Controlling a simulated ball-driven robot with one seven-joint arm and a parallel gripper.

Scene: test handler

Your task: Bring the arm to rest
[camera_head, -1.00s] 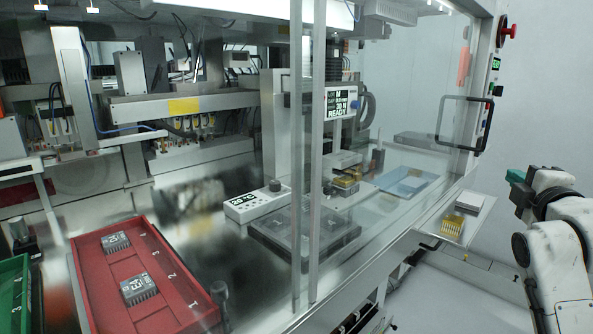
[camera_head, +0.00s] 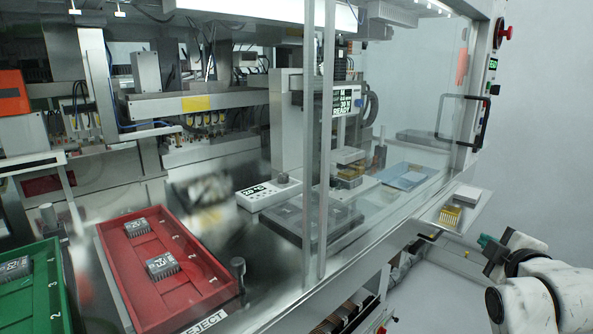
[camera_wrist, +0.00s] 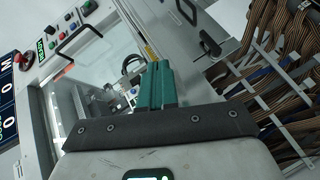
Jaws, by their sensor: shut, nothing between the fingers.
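My arm (camera_head: 535,292) is at the right edge of the head view, outside the machine's clear front. My gripper (camera_head: 487,241) is at its end, dark with teal fingers, pointing left and apart from the small shelf. In the wrist view the two teal fingers of my gripper (camera_wrist: 157,84) lie side by side, shut with nothing between them. The rest of my arm is cut off by the frame edge.
A small shelf (camera_head: 478,209) with a gold-pinned part (camera_head: 450,215) sticks out near my gripper. A door handle (camera_head: 463,122) is above it. A red tray (camera_head: 185,297) and a green tray (camera_head: 35,300) are at left. Cable bundles (camera_wrist: 270,50) show in the wrist view. Floor right of the machine looks clear.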

